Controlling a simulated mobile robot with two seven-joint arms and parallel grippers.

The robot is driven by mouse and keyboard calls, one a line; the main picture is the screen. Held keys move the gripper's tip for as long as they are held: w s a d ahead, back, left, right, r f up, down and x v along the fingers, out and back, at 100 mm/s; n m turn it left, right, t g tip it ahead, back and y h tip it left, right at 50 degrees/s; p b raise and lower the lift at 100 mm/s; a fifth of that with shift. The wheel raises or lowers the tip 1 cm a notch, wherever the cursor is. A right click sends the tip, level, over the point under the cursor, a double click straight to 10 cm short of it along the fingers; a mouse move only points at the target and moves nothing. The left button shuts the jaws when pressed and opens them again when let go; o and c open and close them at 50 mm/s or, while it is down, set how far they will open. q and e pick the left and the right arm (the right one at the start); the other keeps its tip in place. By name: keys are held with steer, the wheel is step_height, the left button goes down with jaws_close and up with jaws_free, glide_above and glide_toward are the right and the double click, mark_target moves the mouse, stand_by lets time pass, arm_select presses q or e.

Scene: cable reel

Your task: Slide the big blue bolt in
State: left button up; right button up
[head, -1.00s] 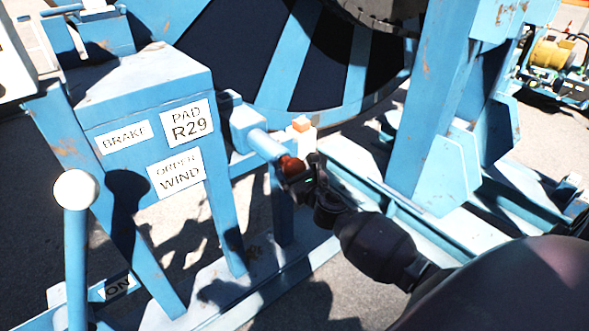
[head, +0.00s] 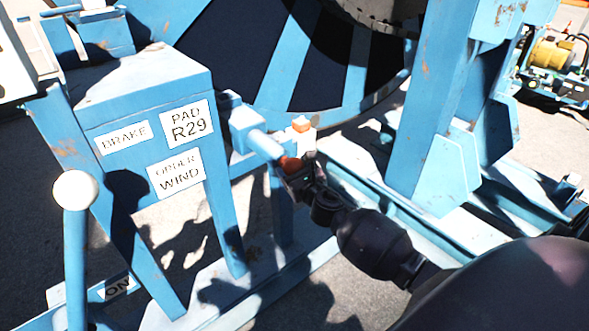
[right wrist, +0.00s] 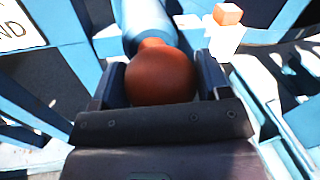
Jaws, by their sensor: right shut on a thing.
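The big blue bolt (head: 264,144) is a light blue cylinder sticking out of a blue housing (head: 243,120) beside the labelled stand, in the middle of the head view. It ends in a round red-orange knob (head: 291,163). In the right wrist view the knob (right wrist: 159,75) fills the space between the fingers, with the blue shaft (right wrist: 148,24) behind it. My right gripper (right wrist: 160,85) is shut on the knob, one finger on each side; it also shows in the head view (head: 296,170). My left gripper is not in view.
A white block with an orange top (head: 302,125) stands close beside the knob. The stand carries signs, including "PAD R29" (head: 187,122). A lever with a white ball (head: 75,190) rises at the left. A blue upright (head: 430,130) stands at the right, the reel (head: 300,55) behind.

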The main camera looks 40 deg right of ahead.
mark_target(271, 151)
steer(key=w, duration=0.3)
steer(key=w+b, duration=0.1)
steer(key=w, duration=0.5)
steer(key=shift+w+a+b, duration=0.3)
steer(key=shift+a, duration=0.1)
steer(key=shift+w, duration=0.45)
steer(key=shift+r, duration=0.15)
steer(key=o, duration=1.2)
steer(key=shift+w, duration=0.2)
steer(key=shift+o, duration=0.2)
steer(key=shift+s, duration=0.1)
steer(key=shift+s, duration=0.15)
